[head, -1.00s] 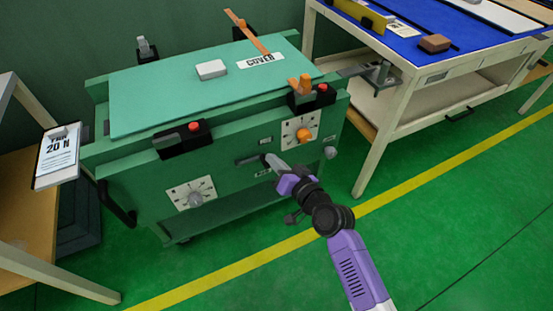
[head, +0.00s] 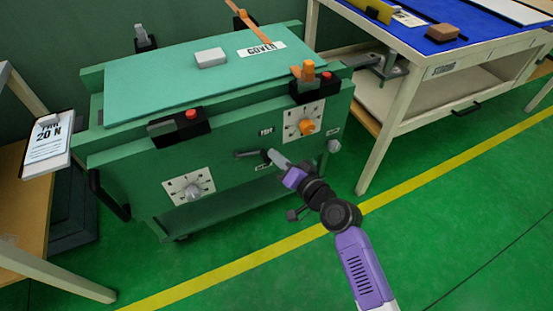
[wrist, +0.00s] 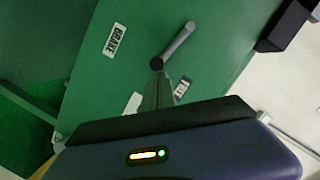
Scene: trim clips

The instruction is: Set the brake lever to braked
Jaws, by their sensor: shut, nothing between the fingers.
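The brake lever (head: 250,154) is a short grey handle on the front of the green cart. In the head view it points left, roughly level. In the wrist view the lever (wrist: 176,44) slants up and right from a dark round pivot. A BRAKE label (wrist: 115,38) lies left of the pivot, and another label (wrist: 183,87), hard to read, lies below right. My gripper (head: 273,156) is shut and empty at the pivot end of the lever. Its fingertips (wrist: 160,82) reach just below the pivot in the wrist view; I cannot tell whether they touch.
The cart front (head: 225,165) also carries an orange knob on a white dial (head: 305,121) and a grey knob on another dial (head: 188,187). Black clips with red buttons sit on its top edge. A blue-topped bench (head: 440,25) stands right, with open green floor in front.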

